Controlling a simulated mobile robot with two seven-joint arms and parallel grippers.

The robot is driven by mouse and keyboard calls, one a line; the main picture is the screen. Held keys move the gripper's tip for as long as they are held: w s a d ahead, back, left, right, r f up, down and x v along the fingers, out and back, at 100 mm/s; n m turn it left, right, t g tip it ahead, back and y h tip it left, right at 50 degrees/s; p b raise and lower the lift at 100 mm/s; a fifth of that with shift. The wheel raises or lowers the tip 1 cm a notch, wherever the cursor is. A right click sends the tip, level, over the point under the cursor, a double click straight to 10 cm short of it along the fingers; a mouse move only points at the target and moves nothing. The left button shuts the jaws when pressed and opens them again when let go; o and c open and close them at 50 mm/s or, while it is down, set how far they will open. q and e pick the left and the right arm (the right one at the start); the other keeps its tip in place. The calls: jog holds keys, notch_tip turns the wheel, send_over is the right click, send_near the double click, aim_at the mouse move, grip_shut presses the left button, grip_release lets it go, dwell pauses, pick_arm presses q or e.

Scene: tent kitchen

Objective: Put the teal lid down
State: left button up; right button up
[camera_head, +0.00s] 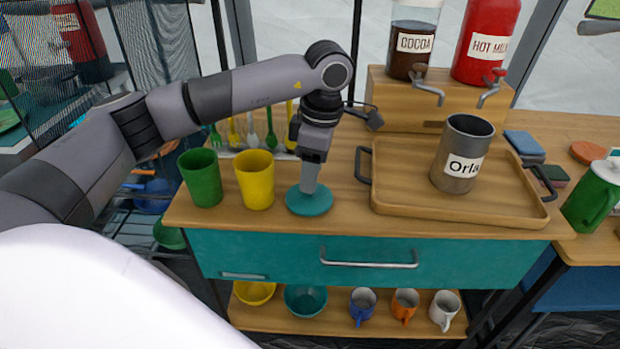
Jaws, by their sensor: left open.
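The teal lid (309,204) is a flat round disc lying on the wooden counter top (348,228), near its front edge. It is to the right of the yellow cup and to the left of the wooden tray. My left gripper (309,181) points straight down over the lid's middle, with its fingertips at or just above it. The jaws are open, though the gap between them is hard to see from here. The gripper hides the middle of the lid. My right gripper is not in view.
A green cup (201,178) and a yellow cup (254,180) stand left of the lid. A wooden tray (400,208) with a labelled grey mug (455,178) is on the right. Dispensers of cocoa (411,60) and hot milk (487,35) stand behind. Utensils (252,135) stand at the back left.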

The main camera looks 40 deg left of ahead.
aim_at(317, 196)
pick_arm(q)
notch_tip(317, 196, up, 9)
jog(key=d, duration=0.1)
jog(key=shift+w+p, duration=0.25)
jog(key=shift+p, duration=0.15)
